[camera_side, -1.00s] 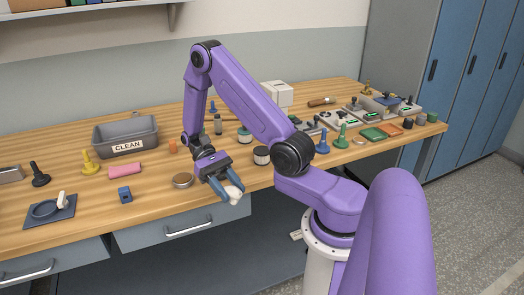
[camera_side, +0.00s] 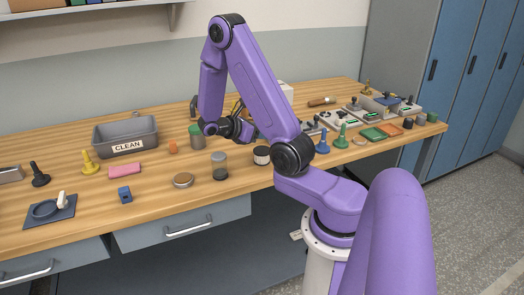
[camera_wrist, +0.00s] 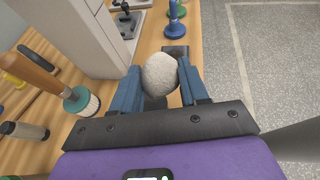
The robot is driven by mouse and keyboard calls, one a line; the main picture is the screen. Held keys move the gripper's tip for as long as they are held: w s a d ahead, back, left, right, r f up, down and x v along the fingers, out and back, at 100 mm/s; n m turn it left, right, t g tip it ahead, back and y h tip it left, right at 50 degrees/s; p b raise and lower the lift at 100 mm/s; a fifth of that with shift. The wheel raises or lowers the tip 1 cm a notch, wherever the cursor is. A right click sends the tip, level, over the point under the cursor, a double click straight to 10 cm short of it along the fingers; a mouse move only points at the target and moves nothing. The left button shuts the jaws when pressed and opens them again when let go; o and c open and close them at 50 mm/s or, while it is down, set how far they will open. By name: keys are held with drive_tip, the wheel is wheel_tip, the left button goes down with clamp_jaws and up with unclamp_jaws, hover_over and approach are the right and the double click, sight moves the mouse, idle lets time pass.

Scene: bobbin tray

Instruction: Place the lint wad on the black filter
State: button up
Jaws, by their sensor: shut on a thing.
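The lint wad (camera_wrist: 160,72) is a pale, rounded, fuzzy lump in the wrist view. My gripper (camera_wrist: 160,84) is shut on it, with one blue finger on each side. The wad is hidden behind my arm in the side view, where only a dark part of my gripper's wrist end shows above the middle of the bench. I cannot make out the black filter for certain. A dark, flat-looking piece (camera_wrist: 175,49) lies just past the wad in the wrist view, partly covered by it, and I cannot tell what it is.
In the wrist view, a white box (camera_wrist: 88,38) stands left of the wad, with a wooden-handled brush (camera_wrist: 80,99) nearer. A blue peg (camera_wrist: 175,27) stands beyond. In the side view, a jar (camera_side: 219,168) and a grey CLEAN bin (camera_side: 125,136) stand on the bench.

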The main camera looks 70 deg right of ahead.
sight(259, 151)
drive_tip(key=shift+w+d+f+n+t+h, duration=0.2)
drive_tip(key=shift+w+d+f+n+t, duration=0.2)
drive_tip(key=shift+f, duration=0.75)
drive_tip(key=shift+w+d+f+n+t+h, duration=0.2)
drive_tip(key=shift+w+d+f+n+t, duration=0.2)
drive_tip(key=shift+f, duration=0.7)
drive_tip(key=shift+w+d+f+n+t+h, duration=0.2)
drive_tip(key=shift+w+d+f+n+t, duration=0.15)
drive_tip(key=shift+f, duration=0.8)
drive_tip(key=o, duration=1)
drive_tip(key=shift+f, duration=0.1)
